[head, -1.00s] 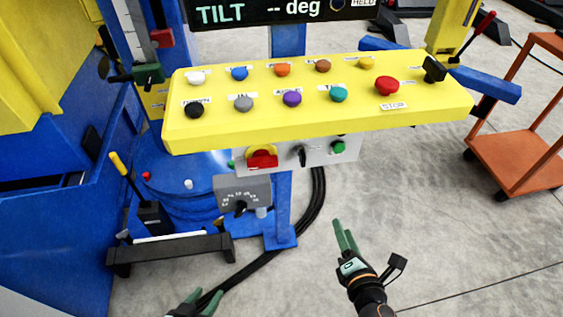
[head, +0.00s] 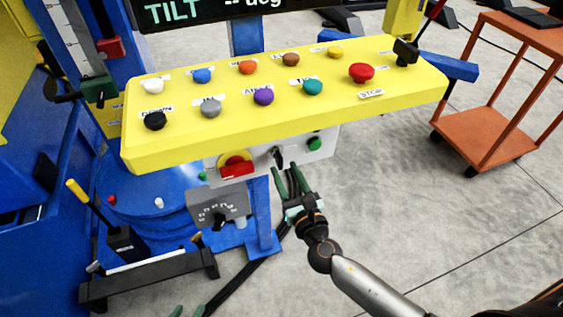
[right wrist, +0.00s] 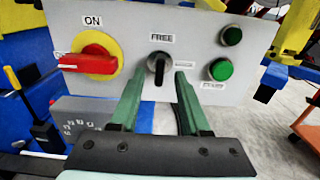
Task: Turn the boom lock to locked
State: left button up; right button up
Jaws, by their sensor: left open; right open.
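The boom lock looks to be the small black knob (right wrist: 157,68) on the grey panel (right wrist: 205,50), below a FREE label. Its bar stands roughly upright; a second label at its right is too small to read. In the head view the knob (head: 278,155) shows under the yellow console. My right gripper (right wrist: 157,78) is open, with its green fingers on either side of the knob and their tips close to the panel; contact cannot be told. It also shows in the head view (head: 288,172). My left gripper (head: 188,311) is open at the bottom edge, mostly out of frame.
A red switch on a yellow disc (right wrist: 95,62) sits left of the knob, green buttons (right wrist: 221,69) right. The yellow console (head: 290,115) with several buttons overhangs the panel. A grey dial box (head: 217,207) hangs below left. An orange cart (head: 485,143) stands right.

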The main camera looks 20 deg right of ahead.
aim_at(281, 164)
jog(key=shift+w, duration=1.7)
grip_shut()
jog(key=shift+a, duration=0.1)
